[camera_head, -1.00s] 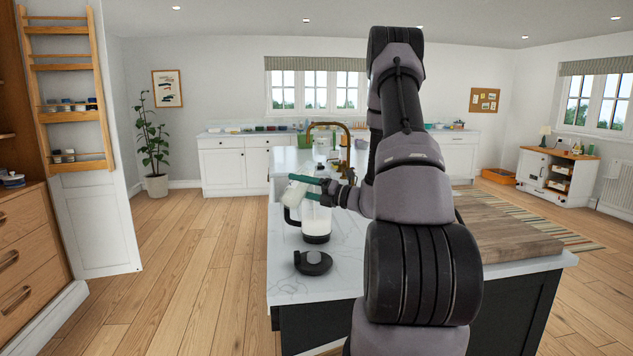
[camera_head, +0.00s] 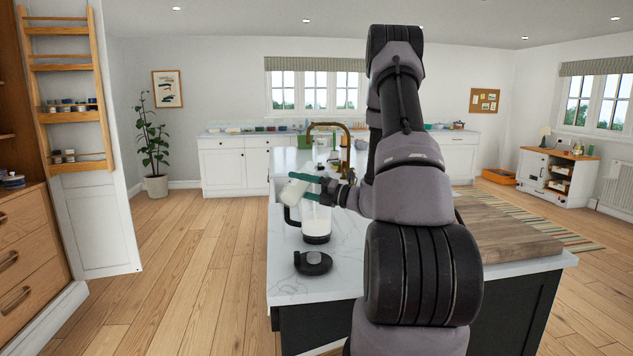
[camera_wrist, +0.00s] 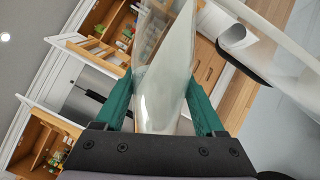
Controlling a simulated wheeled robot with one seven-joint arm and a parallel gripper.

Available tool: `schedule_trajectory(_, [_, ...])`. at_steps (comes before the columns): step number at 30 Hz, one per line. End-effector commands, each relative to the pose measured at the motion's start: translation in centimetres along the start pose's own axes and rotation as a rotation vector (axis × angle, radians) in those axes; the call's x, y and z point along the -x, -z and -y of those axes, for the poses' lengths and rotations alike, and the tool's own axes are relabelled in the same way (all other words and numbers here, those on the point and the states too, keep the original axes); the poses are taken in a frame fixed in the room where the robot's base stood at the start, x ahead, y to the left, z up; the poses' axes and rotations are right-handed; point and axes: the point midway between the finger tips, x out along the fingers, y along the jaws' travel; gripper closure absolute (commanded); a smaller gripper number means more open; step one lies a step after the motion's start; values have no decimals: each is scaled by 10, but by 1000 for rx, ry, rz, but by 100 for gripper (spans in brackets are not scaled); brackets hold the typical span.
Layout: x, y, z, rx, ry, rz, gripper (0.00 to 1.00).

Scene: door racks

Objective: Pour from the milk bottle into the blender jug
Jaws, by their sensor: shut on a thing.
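My gripper (camera_head: 322,190) has teal fingers shut on the milk bottle (camera_head: 293,190). The bottle is tilted well over, just above and slightly left of the top of the blender jug (camera_head: 317,228). In the wrist view the clear bottle (camera_wrist: 162,95) lies between both fingers (camera_wrist: 163,108), with milk slanting along one side. The jug stands upright on the white counter, clear with a dark handle on its left and white milk in its lower part. A pale streak shows inside the jug above the milk. The gripper partly hides the jug's rim.
A round black piece with a grey knob (camera_head: 313,262) lies on the counter (camera_head: 345,262) in front of the jug. A brass tap (camera_head: 332,126) rises behind. A wooden board (camera_head: 505,232) covers the counter's right side. Floor to the left is clear.

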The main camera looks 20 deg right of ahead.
Motion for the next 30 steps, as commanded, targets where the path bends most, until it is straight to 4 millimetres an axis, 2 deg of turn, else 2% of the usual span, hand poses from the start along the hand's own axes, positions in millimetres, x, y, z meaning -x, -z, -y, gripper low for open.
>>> schedule_trajectory(30, [0, 2, 0, -89, -1, 12, 100])
